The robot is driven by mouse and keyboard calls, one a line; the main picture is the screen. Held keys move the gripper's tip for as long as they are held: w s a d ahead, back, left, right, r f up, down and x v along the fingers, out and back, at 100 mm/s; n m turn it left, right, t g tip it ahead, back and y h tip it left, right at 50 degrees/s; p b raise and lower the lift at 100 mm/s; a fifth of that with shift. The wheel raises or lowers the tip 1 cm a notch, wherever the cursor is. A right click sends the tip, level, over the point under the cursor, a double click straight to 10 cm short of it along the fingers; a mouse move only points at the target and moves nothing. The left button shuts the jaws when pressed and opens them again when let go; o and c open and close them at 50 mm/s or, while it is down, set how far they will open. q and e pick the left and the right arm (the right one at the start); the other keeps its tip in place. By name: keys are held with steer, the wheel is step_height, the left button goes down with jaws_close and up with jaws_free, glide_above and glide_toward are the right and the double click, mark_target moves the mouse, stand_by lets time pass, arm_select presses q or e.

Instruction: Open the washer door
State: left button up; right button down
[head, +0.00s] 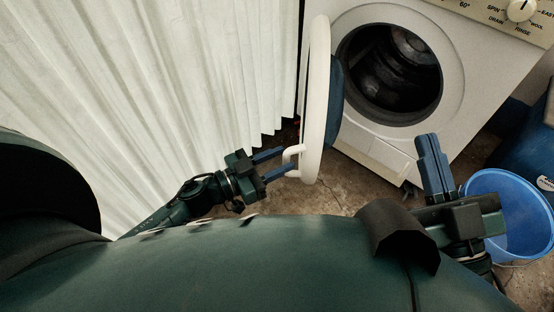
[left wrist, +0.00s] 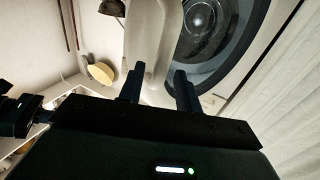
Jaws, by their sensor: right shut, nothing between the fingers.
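The white washer (head: 394,155) has its round door (head: 317,100) swung wide open to the left, seen nearly edge-on in the head view. The dark drum opening (head: 390,72) is exposed. The pale door handle (head: 291,154) sticks out from the door's lower left side. My left gripper (head: 279,162) is open, its fingers spread at the handle. In the left wrist view the handle (left wrist: 155,78) reaches between the fingertips (left wrist: 158,82), with a gap showing. My right gripper (head: 430,152) is shut and empty, in front of the washer's lower right.
A blue bucket (head: 510,212) stands beside my right gripper. A white pleated curtain (head: 150,75) fills the left, behind my left arm. Bare floor (head: 345,185) shows below the washer. A control panel with a knob (head: 520,9) is at top right.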

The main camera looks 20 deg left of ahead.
arm_select(q)
jaws_close()
arm_select(e)
steer(key=shift+f, duration=0.1)
